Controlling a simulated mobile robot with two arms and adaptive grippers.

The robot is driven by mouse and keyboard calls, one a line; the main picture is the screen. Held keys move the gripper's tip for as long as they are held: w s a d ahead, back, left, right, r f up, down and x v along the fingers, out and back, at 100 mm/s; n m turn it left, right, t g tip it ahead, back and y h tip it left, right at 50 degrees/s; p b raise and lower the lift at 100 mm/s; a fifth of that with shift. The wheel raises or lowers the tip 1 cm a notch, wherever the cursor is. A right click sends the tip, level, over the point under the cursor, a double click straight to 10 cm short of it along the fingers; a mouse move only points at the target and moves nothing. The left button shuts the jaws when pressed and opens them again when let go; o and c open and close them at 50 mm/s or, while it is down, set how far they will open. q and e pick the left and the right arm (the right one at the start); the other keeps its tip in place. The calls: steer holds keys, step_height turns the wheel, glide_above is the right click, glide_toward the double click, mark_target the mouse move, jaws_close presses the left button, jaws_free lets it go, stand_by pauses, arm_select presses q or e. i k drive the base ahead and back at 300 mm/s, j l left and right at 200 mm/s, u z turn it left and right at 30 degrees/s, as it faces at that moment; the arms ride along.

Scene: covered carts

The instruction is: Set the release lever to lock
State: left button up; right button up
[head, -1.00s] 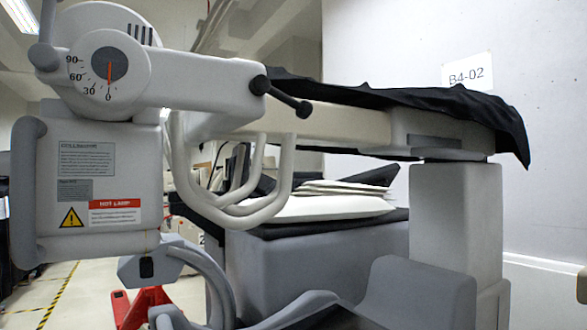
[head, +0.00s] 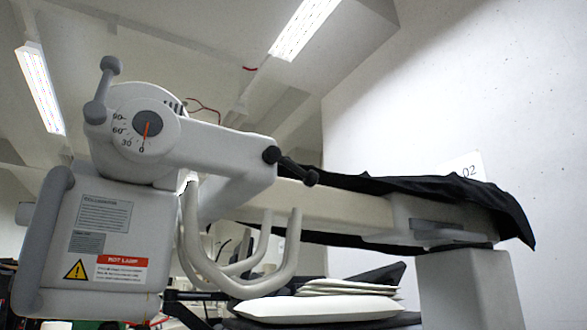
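A white machine head (head: 135,145) on the left carries a round dial (head: 148,124) with an orange pointer near 0. A grey lever (head: 103,88) with a round knob stands up at its upper left, tilted slightly. A black lever (head: 293,167) with knobbed ends sticks out at the end of the white arm (head: 225,152). I cannot tell which of these is the release lever, and no lock mark is readable. Neither of my grippers is in view.
A white box (head: 85,240) with warning labels hangs below the dial, with a grey handle (head: 42,240) on its left. Curved white rails (head: 235,285) are below the arm. A black cover (head: 420,190) drapes the long beam, above stacked white pads (head: 330,305).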

mark_target(273, 155)
steer(key=k+l, duration=0.2)
steer(key=l, duration=0.15)
steer(key=k+l, duration=0.15)
steer(key=l, duration=0.25)
steer(key=k+l, duration=0.2)
steer(key=l, duration=0.15)
steer(key=k+l, duration=0.15)
steer(key=l, duration=0.25)
steer(key=k+l, duration=0.2)
steer(key=l, duration=0.45)
steer(key=i+z, duration=0.05)
